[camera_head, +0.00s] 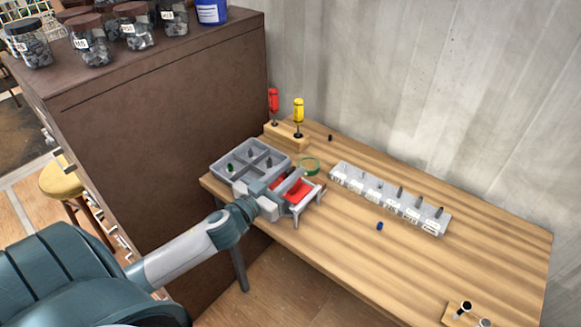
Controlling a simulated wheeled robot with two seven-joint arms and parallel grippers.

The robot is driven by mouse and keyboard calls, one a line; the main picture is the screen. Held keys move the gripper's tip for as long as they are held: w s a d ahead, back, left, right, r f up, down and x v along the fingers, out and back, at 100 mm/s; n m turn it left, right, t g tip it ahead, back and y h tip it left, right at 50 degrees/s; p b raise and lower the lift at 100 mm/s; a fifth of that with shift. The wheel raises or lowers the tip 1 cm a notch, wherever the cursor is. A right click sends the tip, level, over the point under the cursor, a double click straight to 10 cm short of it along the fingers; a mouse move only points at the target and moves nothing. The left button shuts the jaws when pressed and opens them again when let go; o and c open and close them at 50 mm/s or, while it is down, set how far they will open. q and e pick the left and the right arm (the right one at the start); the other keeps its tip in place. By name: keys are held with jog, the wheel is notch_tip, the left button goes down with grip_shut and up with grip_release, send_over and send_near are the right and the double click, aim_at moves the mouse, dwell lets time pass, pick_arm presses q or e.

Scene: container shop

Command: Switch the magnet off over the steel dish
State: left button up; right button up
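My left gripper (302,193) reaches over the near left part of the wooden table, just right of a grey divided tray. Its fingers stand apart, with a flat red thing (297,187) showing between them. I cannot tell whether the fingers grip it or whether it is the magnet. A small round dish with a green rim (309,166) lies just behind the gripper, partly covered by it. I cannot tell whether it is the steel dish. My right gripper is not in view.
The grey tray (268,148) holds a few small bits. A block with red (274,103) and yellow (298,112) screwdrivers stands behind. A labelled rack (372,192) with bits is right. A blue piece (380,226) lies in front. The table's right part is mostly clear.

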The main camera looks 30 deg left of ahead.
pick_arm(q)
jog(key=shift+w, duration=0.3)
grip_shut()
